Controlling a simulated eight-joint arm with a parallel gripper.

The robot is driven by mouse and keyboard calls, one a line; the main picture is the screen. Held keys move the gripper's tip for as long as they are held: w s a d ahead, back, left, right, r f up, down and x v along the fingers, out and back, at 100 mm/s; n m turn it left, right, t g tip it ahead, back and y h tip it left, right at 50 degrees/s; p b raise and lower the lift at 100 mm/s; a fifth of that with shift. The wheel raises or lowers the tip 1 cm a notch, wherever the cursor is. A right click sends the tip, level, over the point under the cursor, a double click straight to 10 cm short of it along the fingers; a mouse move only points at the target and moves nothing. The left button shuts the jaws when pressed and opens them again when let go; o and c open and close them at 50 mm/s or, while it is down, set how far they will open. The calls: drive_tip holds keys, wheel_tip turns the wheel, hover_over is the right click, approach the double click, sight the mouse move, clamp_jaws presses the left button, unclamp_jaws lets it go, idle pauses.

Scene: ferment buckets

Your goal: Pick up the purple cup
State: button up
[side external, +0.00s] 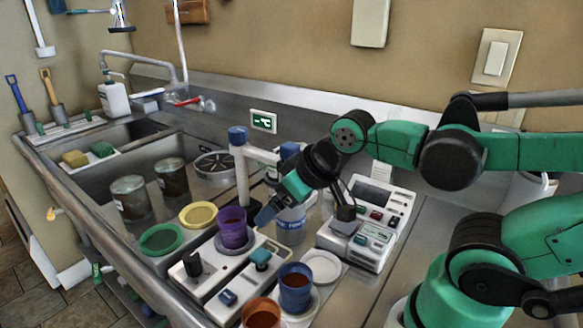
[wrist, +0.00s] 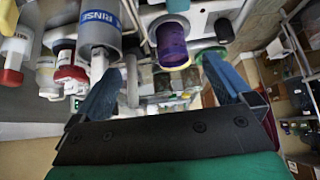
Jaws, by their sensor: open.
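The purple cup (side external: 233,228) stands upright on a round grey plate of a white bench device (side external: 203,268) in the side view. In the wrist view the purple cup (wrist: 171,47) appears beyond the fingers, near the top middle, with its body between them in the picture. My gripper (side external: 267,214) reaches down from the right, with a blue fingertip just right of the cup and apart from it. In the wrist view my gripper (wrist: 163,84) has its two blue fingers spread wide with nothing held between them. The far finger is hard to make out in the side view.
A blue cup (side external: 295,287) and an orange cup (side external: 261,313) stand in front. A white instrument (side external: 366,225) is to the right. Yellow (side external: 198,215) and green (side external: 161,239) round dishes sit left of the cup.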

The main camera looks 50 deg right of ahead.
drive_tip(key=n+g+y, duration=0.1)
drive_tip(key=n+g, duration=0.1)
drive_tip(key=n, duration=0.1)
approach(229, 224)
wheel_tip(229, 224, down, 2)
drive_tip(key=d, duration=0.2)
drive_tip(key=w+f+n, duration=0.1)
drive_tip(key=w+f, duration=0.1)
drive_tip(key=w+f+n+g+y, duration=0.1)
drive_tip(key=w+f, duration=0.1)
drive_tip(key=shift+w+a+n, duration=0.1)
drive_tip(key=shift+w+n, duration=0.15)
drive_tip(key=shift+n, duration=0.15)
drive_tip(key=shift+x, duration=2.9)
drive_tip(key=shift+s, duration=0.1)
drive_tip(key=c, duration=1.4)
